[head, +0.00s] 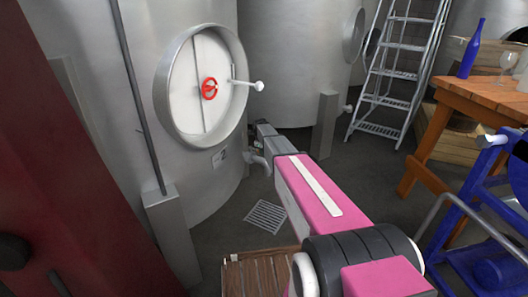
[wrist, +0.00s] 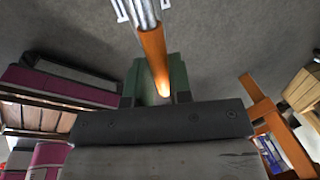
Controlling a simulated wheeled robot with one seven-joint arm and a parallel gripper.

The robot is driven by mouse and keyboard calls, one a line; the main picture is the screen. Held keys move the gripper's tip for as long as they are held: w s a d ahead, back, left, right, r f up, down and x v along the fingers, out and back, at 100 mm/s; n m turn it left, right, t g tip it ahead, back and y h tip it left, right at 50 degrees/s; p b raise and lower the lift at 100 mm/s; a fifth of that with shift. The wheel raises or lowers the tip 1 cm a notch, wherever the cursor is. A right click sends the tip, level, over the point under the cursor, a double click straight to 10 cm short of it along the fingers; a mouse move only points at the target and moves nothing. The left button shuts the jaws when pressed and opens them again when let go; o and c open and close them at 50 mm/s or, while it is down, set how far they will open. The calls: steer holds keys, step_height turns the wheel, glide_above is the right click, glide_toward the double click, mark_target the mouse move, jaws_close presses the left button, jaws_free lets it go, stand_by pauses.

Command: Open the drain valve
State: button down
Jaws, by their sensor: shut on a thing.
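In the wrist view my gripper (wrist: 160,78) has its green-padded fingers closed around an orange valve handle (wrist: 151,45). The handle is a slim bar whose far end meets a bright metal fitting (wrist: 143,12) at the top of the picture. In the head view a curved metal outlet pipe (head: 257,160) sticks out low on the right side of the tank (head: 205,178) labelled 2. My arm reaches down to this spot. The handle and my fingertips are too small or hidden there to make out.
The tank's round door (head: 212,97) has a red handwheel (head: 209,89) and a white-knobbed lever. A floor grate (head: 267,216) lies below the outlet. A ladder (head: 398,74) stands behind. A wooden table (head: 492,97) with a blue bottle (head: 472,50) is at right.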

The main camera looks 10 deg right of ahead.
steer(key=shift+s, duration=0.1)
steer(key=c, duration=1)
jaws_free()
steer(key=shift+c, duration=0.2)
steer(key=shift+r, duration=0.15)
step_height(320, 180, up, 10)
steer(key=s+a, duration=0.1)
steer(key=shift+s+a+r, duration=0.2)
steer(key=shift+s, duration=0.1)
steer(key=shift+s, duration=0.1)
steer(key=s+f+n, duration=0.3)
steer(key=s+n, duration=1)
steer(key=s, duration=0.7)
steer(key=s+f+n+g+y, duration=0.1)
steer(key=s+f+n, duration=0.2)
steer(key=s+n, duration=1)
steer(key=s, duration=0.8)
steer(key=shift+s+d+f+g, duration=0.15)
steer(key=shift+f+g, duration=0.15)
steer(key=shift+f, duration=0.05)
